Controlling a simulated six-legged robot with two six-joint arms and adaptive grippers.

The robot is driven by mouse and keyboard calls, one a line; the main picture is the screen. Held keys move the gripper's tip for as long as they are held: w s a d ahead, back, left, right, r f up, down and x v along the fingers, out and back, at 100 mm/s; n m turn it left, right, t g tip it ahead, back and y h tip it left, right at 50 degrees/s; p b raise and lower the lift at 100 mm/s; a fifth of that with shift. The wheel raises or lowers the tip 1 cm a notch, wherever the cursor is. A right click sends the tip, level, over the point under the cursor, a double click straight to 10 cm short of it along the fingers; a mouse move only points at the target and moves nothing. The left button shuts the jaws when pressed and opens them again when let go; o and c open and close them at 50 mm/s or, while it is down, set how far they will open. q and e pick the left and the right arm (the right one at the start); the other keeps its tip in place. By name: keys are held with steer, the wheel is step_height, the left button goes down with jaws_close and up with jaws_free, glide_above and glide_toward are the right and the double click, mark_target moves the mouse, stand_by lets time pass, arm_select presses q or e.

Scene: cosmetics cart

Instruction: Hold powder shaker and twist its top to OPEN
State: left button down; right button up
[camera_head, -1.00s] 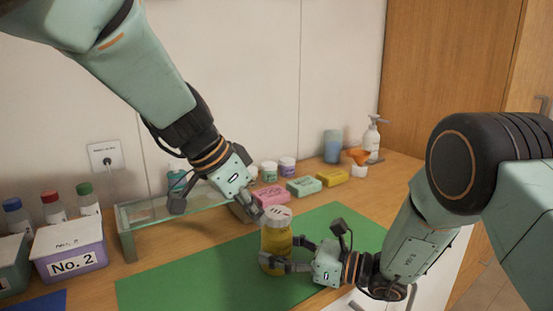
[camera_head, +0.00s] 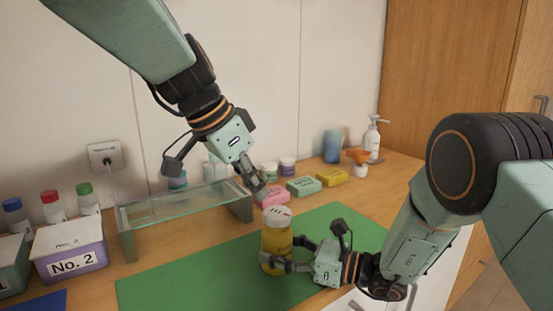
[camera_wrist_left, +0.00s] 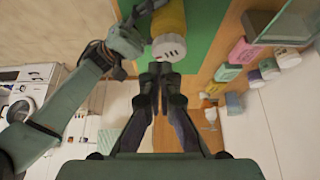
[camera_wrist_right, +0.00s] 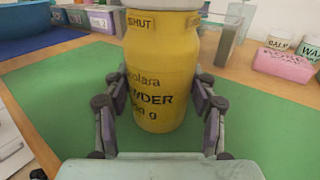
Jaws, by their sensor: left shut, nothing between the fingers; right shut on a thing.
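The powder shaker (camera_head: 276,245) is a yellow bottle with a pale top (camera_head: 278,216) that has dark slots. It stands upright on the green mat (camera_head: 180,277). My right gripper (camera_head: 278,262) is shut on its body from the right; the right wrist view shows the shaker (camera_wrist_right: 157,75) between both fingers, with "SHUT" lettered near its neck. My left gripper (camera_head: 260,191) is shut and empty, above and behind the top, apart from it. In the left wrist view its closed fingertips (camera_wrist_left: 160,72) lie just below the white top (camera_wrist_left: 168,47).
A glass shelf (camera_head: 185,205) stands behind the mat at left. Pink (camera_head: 270,196), teal (camera_head: 303,187) and yellow (camera_head: 333,177) blocks lie behind the shaker. A No. 2 box (camera_head: 78,264) is at far left. The mat's left part is clear.

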mark_target(277, 216)
arm_select(q)
steer(key=shift+d, duration=0.1)
step_height(277, 216, down, 6)
steer(key=w+a, duration=0.1)
steer(key=w, duration=0.2)
steer(key=shift+a, duration=0.4)
stand_by(0.3)
steer(key=shift+d, duration=0.4)
stand_by(0.8)
steer(key=shift+s+d, duration=0.3)
steer(key=shift+s, duration=0.4)
